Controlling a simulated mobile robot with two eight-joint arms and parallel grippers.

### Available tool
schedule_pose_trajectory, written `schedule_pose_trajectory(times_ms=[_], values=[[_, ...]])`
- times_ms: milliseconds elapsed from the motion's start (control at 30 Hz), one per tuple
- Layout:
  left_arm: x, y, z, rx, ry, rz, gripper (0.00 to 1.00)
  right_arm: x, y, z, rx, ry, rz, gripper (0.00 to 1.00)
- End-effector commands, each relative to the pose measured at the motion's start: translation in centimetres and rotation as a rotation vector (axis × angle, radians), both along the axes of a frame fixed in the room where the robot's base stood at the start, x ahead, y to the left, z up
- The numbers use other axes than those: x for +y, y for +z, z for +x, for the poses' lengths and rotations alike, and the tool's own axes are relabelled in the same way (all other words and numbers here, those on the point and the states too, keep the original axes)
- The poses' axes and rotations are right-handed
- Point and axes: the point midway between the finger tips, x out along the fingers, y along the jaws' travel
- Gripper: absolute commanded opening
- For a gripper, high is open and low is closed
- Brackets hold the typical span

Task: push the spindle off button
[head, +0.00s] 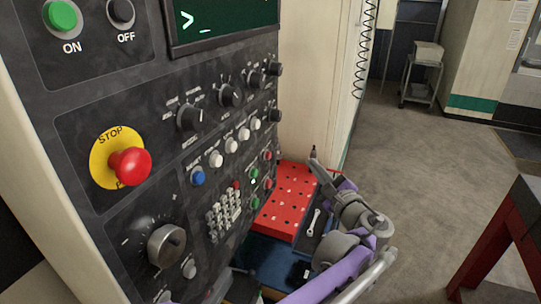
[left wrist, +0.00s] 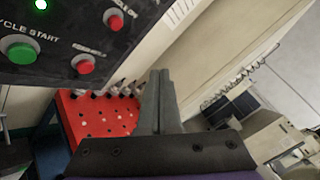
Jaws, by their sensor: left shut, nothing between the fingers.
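The control panel carries several red and green push-buttons at its lower right. In the head view these include an upper red button (head: 268,155) and a lower red button (head: 267,184). The left wrist view shows a red button (left wrist: 114,21) and another red button (left wrist: 85,67). Their labels are too small or blurred to tell which one is spindle off. My left gripper (head: 314,153) is shut and empty, to the right of the buttons and apart from the panel. Its closed fingers (left wrist: 160,74) also show in the left wrist view. My right gripper is out of view.
A green cycle start button (left wrist: 19,50) sits beside the red ones. A red emergency stop (head: 130,166) sticks out farther left. Open floor (head: 405,170) lies to the right.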

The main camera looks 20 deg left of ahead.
Motion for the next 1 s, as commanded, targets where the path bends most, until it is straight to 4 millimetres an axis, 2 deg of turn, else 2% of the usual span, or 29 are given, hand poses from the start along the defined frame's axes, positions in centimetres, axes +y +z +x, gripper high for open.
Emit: schedule_pose_trajectory(times_ms=[367,1000], values=[[0.4,-0.1,0.0,0.0,0.001,-0.002,0.0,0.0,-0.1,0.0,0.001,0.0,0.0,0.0],[8.0,0.0,0.2,0.0,0.002,-0.001,0.0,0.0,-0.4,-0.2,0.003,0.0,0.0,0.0]])
